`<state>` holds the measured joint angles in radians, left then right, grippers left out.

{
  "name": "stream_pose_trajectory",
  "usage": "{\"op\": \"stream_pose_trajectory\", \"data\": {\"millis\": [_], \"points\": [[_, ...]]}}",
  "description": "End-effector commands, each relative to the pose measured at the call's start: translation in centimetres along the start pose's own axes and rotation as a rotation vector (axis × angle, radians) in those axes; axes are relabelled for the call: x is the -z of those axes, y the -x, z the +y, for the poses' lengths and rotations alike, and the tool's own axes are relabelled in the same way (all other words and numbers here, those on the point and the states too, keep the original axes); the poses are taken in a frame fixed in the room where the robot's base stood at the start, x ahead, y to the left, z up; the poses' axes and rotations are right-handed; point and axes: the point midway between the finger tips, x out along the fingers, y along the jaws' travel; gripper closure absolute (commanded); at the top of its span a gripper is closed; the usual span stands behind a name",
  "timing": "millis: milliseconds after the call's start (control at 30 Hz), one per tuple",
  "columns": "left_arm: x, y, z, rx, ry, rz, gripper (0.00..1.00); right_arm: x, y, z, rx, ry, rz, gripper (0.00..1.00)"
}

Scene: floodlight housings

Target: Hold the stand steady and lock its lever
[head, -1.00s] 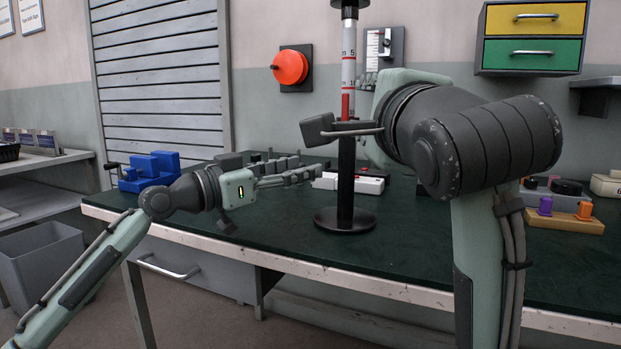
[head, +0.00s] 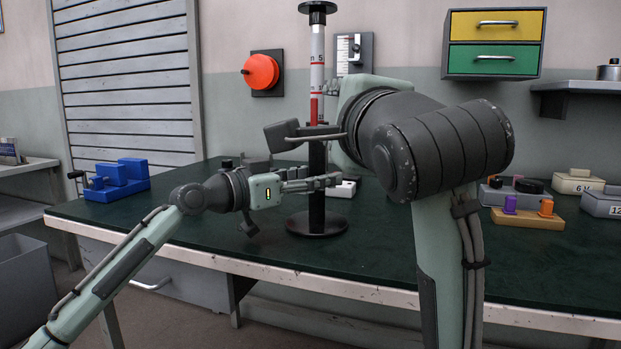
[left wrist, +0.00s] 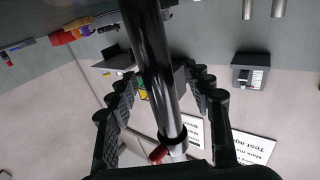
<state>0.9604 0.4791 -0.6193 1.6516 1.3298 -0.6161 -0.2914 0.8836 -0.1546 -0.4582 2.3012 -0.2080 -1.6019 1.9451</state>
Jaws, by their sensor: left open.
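The stand has a round black base (head: 317,224), a black lower post (head: 316,203) and a pale upper tube (head: 317,75) with red and scale marks. A dark collar (head: 320,130) sits at mid-height; I cannot make out its lever clearly. My left gripper (head: 322,184) is open at the lower post, below the collar. In the left wrist view the post (left wrist: 150,60) runs between its two fingers, with no clear contact on either side.
An orange-brown tray with purple and orange pieces (head: 525,218) and pale boxes (head: 577,182) are at the right. The green tabletop (head: 230,245) is clear in front of the base. A drawer cabinet (head: 495,43) hangs above.

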Motion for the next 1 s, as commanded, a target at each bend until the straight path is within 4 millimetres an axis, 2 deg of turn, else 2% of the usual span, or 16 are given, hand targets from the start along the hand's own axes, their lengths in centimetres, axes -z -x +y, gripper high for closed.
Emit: {"op": "stream_pose_trajectory", "data": {"millis": [133,533,667,700,800,1000], "points": [[0.01,0.01,0.0,0.0,0.0,0.0,0.5,-0.01,0.0,0.0,0.0,0.0,0.0,0.66],[0.01,0.04,0.0,0.0,0.0,0.0,1.0,0.0,0.0,0.0,0.0,0.0,0.0,0.66],[0.01,0.04,0.01,0.0,0.0,0.0,1.0,-0.01,0.0,0.0,0.0,0.0,0.0,0.66],[0.01,0.04,0.01,0.0,0.0,0.0,0.74,-0.01,0.0,0.0,0.0,0.0,0.0,0.66],[0.0,0.04,0.0,0.0,0.0,0.0,0.63,-0.01,0.0,0.0,0.0,0.0,0.0,0.66],[0.0,0.04,0.0,0.0,0.0,0.0,0.63,0.0,0.0,0.0,0.0,0.0,0.0,0.66]]}}
